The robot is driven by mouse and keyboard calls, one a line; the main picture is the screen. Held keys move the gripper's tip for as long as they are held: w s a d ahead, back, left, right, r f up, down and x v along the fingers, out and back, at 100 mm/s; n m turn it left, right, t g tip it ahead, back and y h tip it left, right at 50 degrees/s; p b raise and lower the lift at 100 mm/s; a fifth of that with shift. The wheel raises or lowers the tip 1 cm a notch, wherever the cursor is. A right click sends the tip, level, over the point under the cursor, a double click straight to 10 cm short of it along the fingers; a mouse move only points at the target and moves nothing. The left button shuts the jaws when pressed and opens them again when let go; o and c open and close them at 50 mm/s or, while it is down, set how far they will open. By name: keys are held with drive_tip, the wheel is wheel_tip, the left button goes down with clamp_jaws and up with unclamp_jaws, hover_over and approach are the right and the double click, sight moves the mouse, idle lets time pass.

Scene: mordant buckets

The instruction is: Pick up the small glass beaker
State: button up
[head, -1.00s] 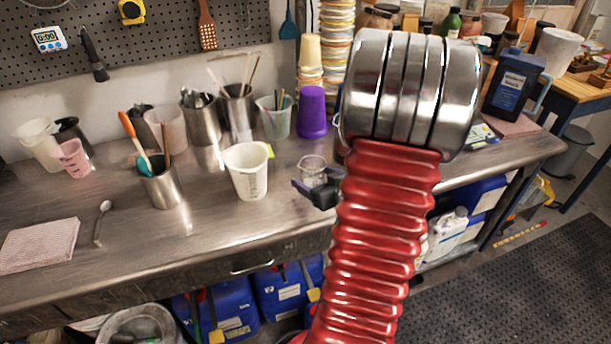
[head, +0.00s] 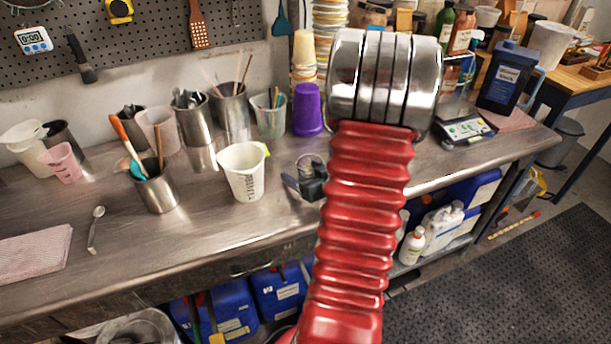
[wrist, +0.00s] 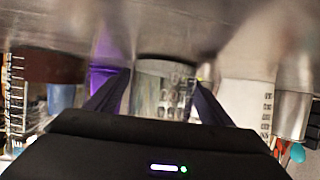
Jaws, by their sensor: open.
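The small glass beaker (head: 311,161) is clear and stands on the steel bench, partly hidden behind my gripper in the head view. My gripper (head: 304,180) is low over the bench at the near side of the beaker, with its dark fingers spread. In the wrist view, which shows the bench at the top, the beaker (wrist: 165,88) with its printed markings appears between the two open fingers of my gripper (wrist: 161,80). I cannot tell whether either finger touches the glass. My gripper's body hides part of the beaker in the wrist view.
A white plastic jug (head: 242,172) stands just left of my gripper. A purple cup (head: 307,110) and a clear container with sticks (head: 269,115) stand behind the beaker. A scale (head: 466,130) and a dark blue bottle (head: 510,77) are to the right. The bench front is mostly clear.

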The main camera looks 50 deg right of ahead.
drive_tip(key=shift+c, duration=0.3)
drive_tip(key=c, duration=1.1)
drive_tip(key=shift+r, duration=0.1)
drive_tip(key=shift+c, duration=0.2)
wheel_tip(320, 180, up, 10)
idle(0.4)
idle(0.4)
